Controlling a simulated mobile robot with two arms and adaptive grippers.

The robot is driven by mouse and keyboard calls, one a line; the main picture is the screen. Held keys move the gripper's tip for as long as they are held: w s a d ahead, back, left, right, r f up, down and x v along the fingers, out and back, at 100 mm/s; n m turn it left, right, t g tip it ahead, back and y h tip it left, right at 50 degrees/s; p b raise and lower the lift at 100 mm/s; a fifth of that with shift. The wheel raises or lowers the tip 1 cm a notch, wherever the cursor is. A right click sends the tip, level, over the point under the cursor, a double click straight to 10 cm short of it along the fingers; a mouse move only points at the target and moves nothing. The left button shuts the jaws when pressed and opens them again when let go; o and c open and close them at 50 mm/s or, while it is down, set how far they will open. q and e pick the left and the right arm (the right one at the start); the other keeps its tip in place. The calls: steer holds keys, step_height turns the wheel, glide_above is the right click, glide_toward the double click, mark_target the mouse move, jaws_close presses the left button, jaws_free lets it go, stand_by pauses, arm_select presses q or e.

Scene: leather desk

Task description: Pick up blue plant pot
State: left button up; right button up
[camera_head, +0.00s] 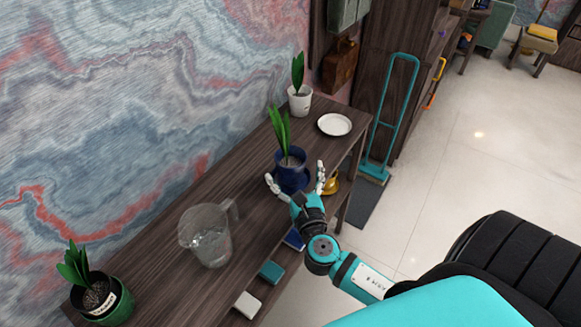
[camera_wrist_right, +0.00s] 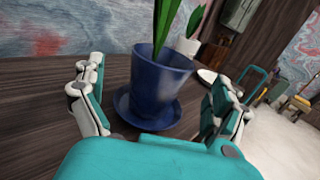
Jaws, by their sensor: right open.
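The blue plant pot (camera_head: 291,172) stands upright on the dark wooden desk, with a green plant in it. In the right wrist view the blue pot (camera_wrist_right: 159,88) rests on a blue saucer (camera_wrist_right: 148,116). My right gripper (camera_head: 295,174) is open, with one finger on each side of the pot. In the wrist view the fingers of my right gripper (camera_wrist_right: 158,95) look apart from the pot, with gaps on both sides. My left gripper is not in view.
A white pot (camera_head: 300,102) and white plate (camera_head: 334,125) stand farther back. A glass pitcher (camera_head: 208,238) and a green pot (camera_head: 108,305) stand nearer. A gold object (camera_head: 330,186) is close to my right finger. A teal cart (camera_head: 398,110) stands beyond the desk.

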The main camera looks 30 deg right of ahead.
mark_target(291, 164)
steer(key=p+x, duration=0.1)
steer(key=x, duration=0.4)
steer(key=shift+w+d, duration=0.15)
steer(key=c, duration=1.5)
steer(key=shift+r, duration=0.1)
steer(key=shift+c, duration=0.9)
steer(key=shift+r, duration=0.1)
